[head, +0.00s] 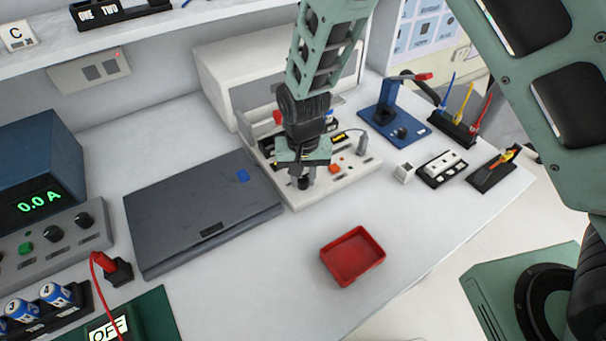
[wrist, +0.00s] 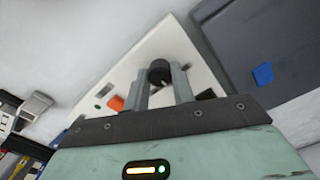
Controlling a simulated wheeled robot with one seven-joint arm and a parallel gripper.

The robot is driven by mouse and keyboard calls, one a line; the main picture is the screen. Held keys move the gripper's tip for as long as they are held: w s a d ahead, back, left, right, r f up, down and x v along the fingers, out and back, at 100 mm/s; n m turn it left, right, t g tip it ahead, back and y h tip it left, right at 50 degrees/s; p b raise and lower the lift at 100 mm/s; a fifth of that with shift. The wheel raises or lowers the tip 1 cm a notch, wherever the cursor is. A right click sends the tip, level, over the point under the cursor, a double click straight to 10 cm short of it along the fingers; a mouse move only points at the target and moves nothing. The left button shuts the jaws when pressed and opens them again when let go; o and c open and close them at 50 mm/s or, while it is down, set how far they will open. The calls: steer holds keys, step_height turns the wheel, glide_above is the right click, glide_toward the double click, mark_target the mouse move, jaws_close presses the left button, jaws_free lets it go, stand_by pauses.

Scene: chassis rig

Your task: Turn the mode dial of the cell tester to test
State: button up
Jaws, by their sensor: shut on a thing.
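The cell tester (head: 345,180) is a cream panel at the back middle of the bench, with an orange button (head: 334,169) on it. Its mode dial (wrist: 159,72) is a round black knob in the wrist view; in the head view its top is mostly hidden by my gripper. My gripper (head: 304,176) points down over the panel's front left part. In the wrist view my gripper (wrist: 167,80) has its two grey fingers on either side of the dial, shut on it. The dial's marked position cannot be read.
A closed dark grey laptop-like case (head: 205,210) lies left of the tester. A red tray (head: 353,256) stands in front on clear white bench. A blue stand (head: 395,122) and black holders stand at the right. A power supply (head: 45,190) is at the left.

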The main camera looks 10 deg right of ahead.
mark_target(303, 178)
steer(key=o, duration=1)
steer(key=shift+r, duration=0.1)
step_height(303, 178, up, 17)
steer(key=shift+r, duration=0.15)
steer(key=s+d+r+n, duration=0.1)
steer(key=s+d+n, duration=0.2)
steer(key=s, duration=0.8)
steer(key=s+d+r+n, duration=0.2)
steer(key=s+n, duration=0.3)
steer(key=s, duration=0.6)
steer(key=shift+s+d+n+y, duration=0.3)
steer(key=shift+s+d, duration=0.1)
steer(key=shift+d, duration=0.3)
